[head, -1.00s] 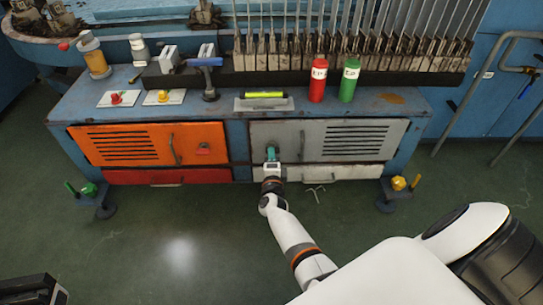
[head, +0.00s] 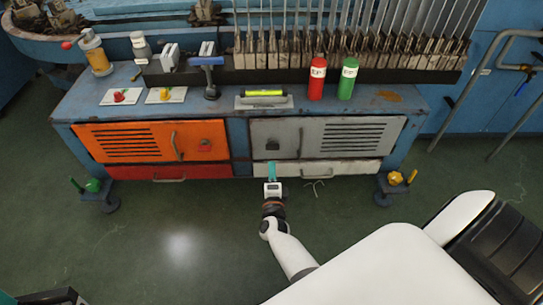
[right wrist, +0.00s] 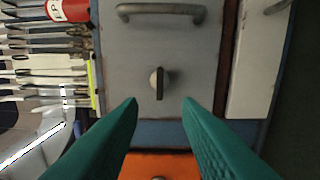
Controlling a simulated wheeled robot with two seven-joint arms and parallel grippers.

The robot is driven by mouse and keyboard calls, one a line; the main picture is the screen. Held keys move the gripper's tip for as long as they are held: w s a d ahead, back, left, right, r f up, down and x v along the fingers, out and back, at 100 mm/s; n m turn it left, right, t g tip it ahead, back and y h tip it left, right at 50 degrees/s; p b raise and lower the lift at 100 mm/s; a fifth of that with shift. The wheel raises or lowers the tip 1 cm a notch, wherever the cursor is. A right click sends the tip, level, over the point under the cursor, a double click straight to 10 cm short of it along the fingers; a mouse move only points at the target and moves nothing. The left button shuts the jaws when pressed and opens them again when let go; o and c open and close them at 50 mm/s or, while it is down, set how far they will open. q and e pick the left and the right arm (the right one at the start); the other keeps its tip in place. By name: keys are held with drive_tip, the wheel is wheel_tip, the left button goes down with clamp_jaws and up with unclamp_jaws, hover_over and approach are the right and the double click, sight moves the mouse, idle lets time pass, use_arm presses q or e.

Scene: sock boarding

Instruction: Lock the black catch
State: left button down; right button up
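The black catch (head: 272,144) is a dark knob on the grey cabinet door, near the door's left edge. In the right wrist view the catch (right wrist: 159,84) is a round base with a narrow black bar pointing up and down the picture, toward the door handle. My right gripper (head: 272,172) has teal fingers and is just below and in front of the catch in the head view, apart from it. In the right wrist view its fingers (right wrist: 160,102) are spread with nothing between them. A dark part at the bottom left (head: 50,297) looks like my left gripper, mostly cut off.
The grey door has a bar handle (head: 301,143). An orange door (head: 125,143) with a red catch (head: 204,143) is on the left. A pale drawer (head: 345,169) lies below the grey door. Red (head: 317,79) and green (head: 347,80) bottles stand on top.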

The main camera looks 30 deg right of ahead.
drive_tip(key=v, duration=0.3)
drive_tip(key=shift+s+a+p, duration=0.15)
drive_tip(key=shift+s+p, duration=0.1)
drive_tip(key=shift+p, duration=0.1)
